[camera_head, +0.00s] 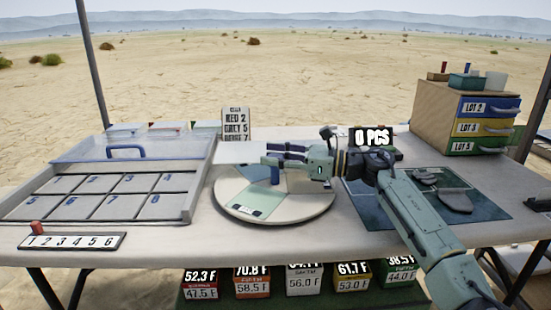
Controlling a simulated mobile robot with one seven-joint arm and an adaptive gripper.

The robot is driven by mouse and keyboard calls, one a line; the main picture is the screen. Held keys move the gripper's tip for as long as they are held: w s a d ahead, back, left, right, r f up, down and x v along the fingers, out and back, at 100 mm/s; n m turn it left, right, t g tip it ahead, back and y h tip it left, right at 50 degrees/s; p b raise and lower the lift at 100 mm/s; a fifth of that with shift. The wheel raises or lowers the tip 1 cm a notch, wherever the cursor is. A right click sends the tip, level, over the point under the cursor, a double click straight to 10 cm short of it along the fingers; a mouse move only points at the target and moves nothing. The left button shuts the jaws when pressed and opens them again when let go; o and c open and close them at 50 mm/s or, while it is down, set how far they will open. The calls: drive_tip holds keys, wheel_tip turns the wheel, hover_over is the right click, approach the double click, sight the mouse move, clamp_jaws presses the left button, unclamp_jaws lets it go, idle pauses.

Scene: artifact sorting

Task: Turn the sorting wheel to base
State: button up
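The sorting wheel (303,206) is a round pale disc on the table in the middle of the head view. One sector is pale green (257,197), with a small dark label at the front rim. My arm hides the wheel's right back part.
A numbered compartment tray (187,200) with a clear, blue-handled lid (75,150) stands left. A number strip (72,241) lies in front. A sign (235,122) and a "0 PCS" display (373,137) stand behind. A dark mat (480,205) and drawer cabinet (435,105) are right.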

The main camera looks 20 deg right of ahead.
drive_tip(key=o, duration=0.3)
drive_tip(key=shift+f, duration=0.1)
hover_over(323, 189)
drive_tip(key=shift+d, duration=0.1)
idle(0.5)
